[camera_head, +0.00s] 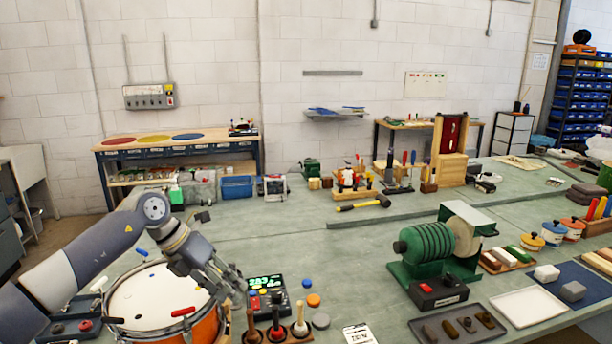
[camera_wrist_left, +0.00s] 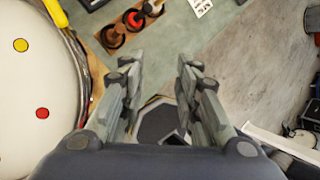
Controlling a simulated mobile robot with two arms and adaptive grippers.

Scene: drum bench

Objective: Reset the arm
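My left arm comes in from the left in the head view. My left gripper (camera_head: 232,284) hangs at the right rim of the drum (camera_head: 158,297), which has a white head and an orange shell. In the left wrist view the two fingers of my left gripper (camera_wrist_left: 160,75) stand apart with nothing between them. The drum head also shows at the left of that view (camera_wrist_left: 35,95). Below the fingers is a dark polygonal thing with a pale rim (camera_wrist_left: 158,122), partly hidden by the gripper. My right gripper is in neither view.
A rack of wooden-handled tools (camera_head: 277,332) and a digital display box (camera_head: 266,290) are right of the gripper. A green grinder-like machine (camera_head: 428,248) and a grey tray (camera_head: 457,328) stand farther right. The bench top (camera_head: 300,240) behind the display is mostly clear.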

